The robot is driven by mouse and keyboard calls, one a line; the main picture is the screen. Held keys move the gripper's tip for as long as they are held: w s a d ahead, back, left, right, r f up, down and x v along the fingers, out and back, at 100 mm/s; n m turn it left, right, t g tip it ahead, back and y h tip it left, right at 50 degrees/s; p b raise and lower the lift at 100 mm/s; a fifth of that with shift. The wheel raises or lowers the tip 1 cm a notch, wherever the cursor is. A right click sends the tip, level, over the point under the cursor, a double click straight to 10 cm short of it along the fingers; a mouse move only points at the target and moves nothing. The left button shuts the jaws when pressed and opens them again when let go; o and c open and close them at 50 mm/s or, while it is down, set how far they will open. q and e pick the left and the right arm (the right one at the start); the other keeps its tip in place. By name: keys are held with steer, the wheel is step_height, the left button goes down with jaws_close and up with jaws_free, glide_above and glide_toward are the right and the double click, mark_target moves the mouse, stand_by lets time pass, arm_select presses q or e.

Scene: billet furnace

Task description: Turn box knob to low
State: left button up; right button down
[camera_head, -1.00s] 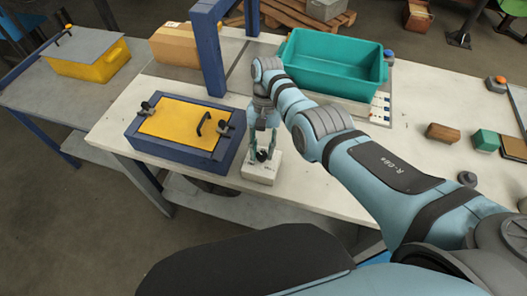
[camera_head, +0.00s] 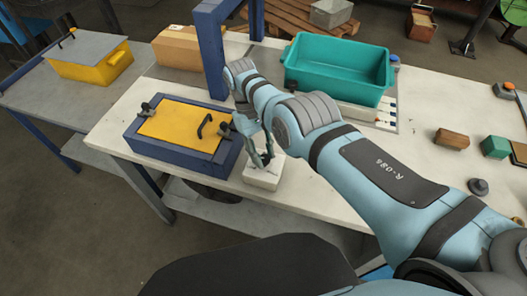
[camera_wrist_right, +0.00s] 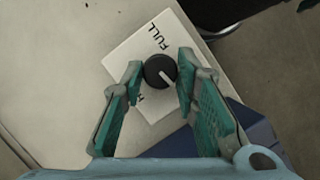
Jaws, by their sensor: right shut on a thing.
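The white knob box (camera_head: 262,179) stands at the front edge of the worktable, right of the blue and yellow case. In the right wrist view the box (camera_wrist_right: 127,58) carries a round black knob (camera_wrist_right: 160,71) with a white pointer line aimed toward the lower right of the picture. "FULL" is printed above the knob; another label at lower left is mostly hidden by a finger. My right gripper (camera_head: 262,160) is shut on the knob, one finger on each side of it in the wrist view (camera_wrist_right: 161,73). My left gripper is not in view.
The blue case with a yellow lid (camera_head: 180,126) stands close left of the box. A teal bin (camera_head: 338,72) is behind my right arm, and a blue post (camera_head: 212,55) rises behind the case. Blocks (camera_head: 452,139) lie to the right.

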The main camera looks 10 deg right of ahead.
steer(key=shift+s+n, duration=0.1)
steer(key=shift+n, duration=0.2)
steer(key=c, duration=1.2)
jaws_free()
steer(key=shift+c, duration=0.2)
